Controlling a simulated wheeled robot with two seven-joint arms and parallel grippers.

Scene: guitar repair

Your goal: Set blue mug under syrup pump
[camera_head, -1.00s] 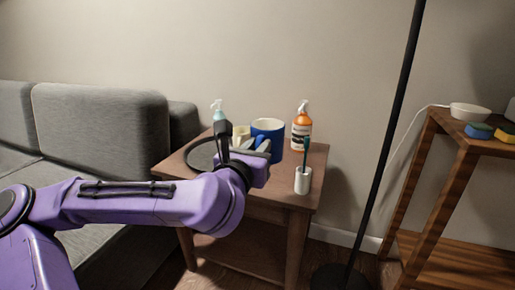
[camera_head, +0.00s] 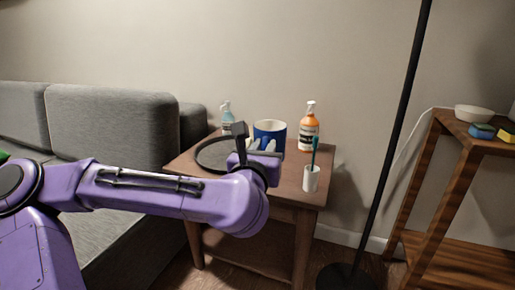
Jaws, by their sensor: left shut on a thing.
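The blue mug (camera_head: 270,129), with a pale inside, stands upright over the side table, its lower part hidden by my left gripper. My left gripper (camera_head: 262,144) is shut on the near side of the blue mug. An orange bottle with a white pump or spray top (camera_head: 309,128) stands just right of the mug, apart from it. A pale teal bottle with a similar top (camera_head: 227,118) stands at the back left. I cannot tell which one is the syrup pump. My right gripper is not in view.
A round dark tray or plate (camera_head: 208,157) lies on the left of the wooden table (camera_head: 296,191). A white cup with a toothbrush (camera_head: 311,179) stands at the front right. A black lamp pole (camera_head: 391,142) and a wooden shelf (camera_head: 429,190) are to the right.

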